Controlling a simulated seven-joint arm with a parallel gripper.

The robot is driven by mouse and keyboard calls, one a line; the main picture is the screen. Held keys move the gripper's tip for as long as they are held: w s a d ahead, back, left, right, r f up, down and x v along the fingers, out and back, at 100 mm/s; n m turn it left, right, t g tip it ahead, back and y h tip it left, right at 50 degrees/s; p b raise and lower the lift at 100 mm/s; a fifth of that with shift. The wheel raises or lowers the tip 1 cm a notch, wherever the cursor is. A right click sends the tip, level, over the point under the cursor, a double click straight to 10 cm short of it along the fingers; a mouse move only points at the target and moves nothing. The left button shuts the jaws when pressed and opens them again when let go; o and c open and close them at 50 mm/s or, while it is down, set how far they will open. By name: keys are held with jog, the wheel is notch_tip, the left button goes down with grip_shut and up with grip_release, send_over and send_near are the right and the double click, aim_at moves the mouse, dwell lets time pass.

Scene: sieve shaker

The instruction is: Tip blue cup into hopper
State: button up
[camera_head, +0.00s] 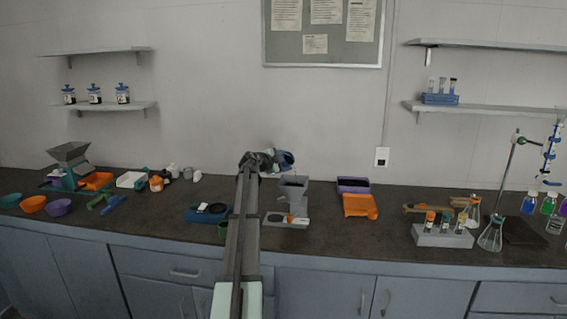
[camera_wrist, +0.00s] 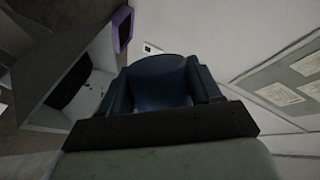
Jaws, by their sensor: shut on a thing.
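The blue cup (camera_head: 286,159) is held in the air by my gripper (camera_head: 273,160), just above the grey hopper (camera_head: 293,182). The cup looks tilted, with its mouth toward the right in the head view. In the wrist view the blue cup (camera_wrist: 160,80) sits between the fingers of my gripper (camera_wrist: 160,122), which is shut on it. The pale hopper wall (camera_wrist: 98,85) shows at the left there, with small dark specks on it. The cup's contents cannot be made out.
A purple tray (camera_head: 353,180) and an orange tray (camera_head: 360,206) lie right of the hopper. A blue scale-like device (camera_head: 207,214) stands left. A white rack (camera_head: 440,236) and glass flasks (camera_head: 490,236) stand farther right. Bowls (camera_head: 33,204) and another hopper (camera_head: 68,153) are far left.

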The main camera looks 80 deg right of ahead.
dwell(0.5)
jog(key=shift+r+m, duration=0.3)
jog(key=shift+m, duration=0.2)
dwell(0.9)
jog(key=shift+s+r+m+t+h, duration=0.1)
jog(key=shift+r+m+t+h, duration=0.2)
jog(key=shift+m+t, duration=0.2)
dwell(1.3)
jog(key=shift+s+a+r+m, duration=0.1)
jog(key=shift+r+m, duration=0.05)
jog(key=shift+m, duration=0.45)
dwell(1.0)
jog(key=shift+s+r+m+t+h, duration=0.1)
jog(key=shift+r+m+t+h, duration=0.2)
jog(key=shift+m, duration=0.2)
jog(key=shift+a, duration=0.1)
dwell(1.2)
